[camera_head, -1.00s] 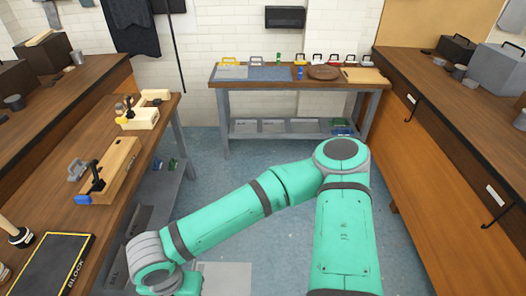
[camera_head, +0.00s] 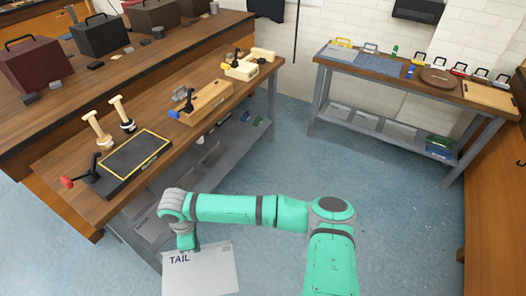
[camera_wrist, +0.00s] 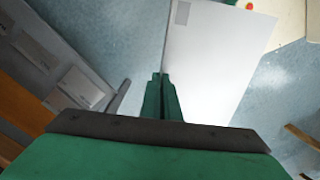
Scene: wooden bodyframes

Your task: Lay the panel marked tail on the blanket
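The white panel marked TAIL (camera_head: 205,274) hangs at the lower middle of the head view, with its label near the upper left edge. My gripper (camera_head: 189,243) is at its top edge. In the wrist view my gripper's fingers (camera_wrist: 161,82) are close together on the edge of the white panel (camera_wrist: 212,60), which extends away from them. A blue-grey cloth-like sheet (camera_head: 378,65), apparently the blanket, lies flat on the far table, well away from my gripper. The panel's lower part is cut off in the head view.
A long workbench (camera_head: 70,180) with a black framed plate (camera_head: 135,158) stands left. Open blue floor (camera_head: 330,155) lies between.

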